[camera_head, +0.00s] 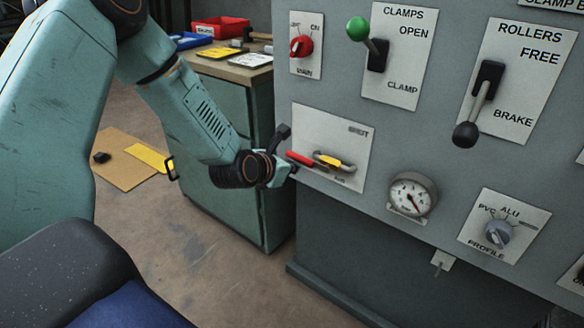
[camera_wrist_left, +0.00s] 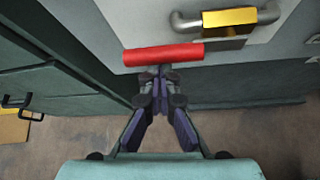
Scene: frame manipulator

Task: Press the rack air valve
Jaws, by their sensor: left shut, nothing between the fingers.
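A red bar-shaped handle (camera_head: 300,158) sits on a white label plate on the grey control panel. Beside it is a metal bar with a yellow part (camera_head: 332,161). The plate's lettering is too small to read surely, so I cannot tell if this is the rack air valve. My left gripper (camera_head: 284,172) is at the lower left of the red handle. In the left wrist view the red handle (camera_wrist_left: 163,55) lies just beyond the shut, empty fingertips (camera_wrist_left: 158,80). I cannot tell whether they touch it. My right gripper is not in view.
The grey panel (camera_head: 430,150) also carries a red switch (camera_head: 301,46), a green-knobbed clamps lever (camera_head: 358,30), a black rollers lever (camera_head: 478,105), a gauge (camera_head: 411,196) and a profile knob (camera_head: 497,233). A teal cabinet (camera_head: 237,195) stands left of the panel.

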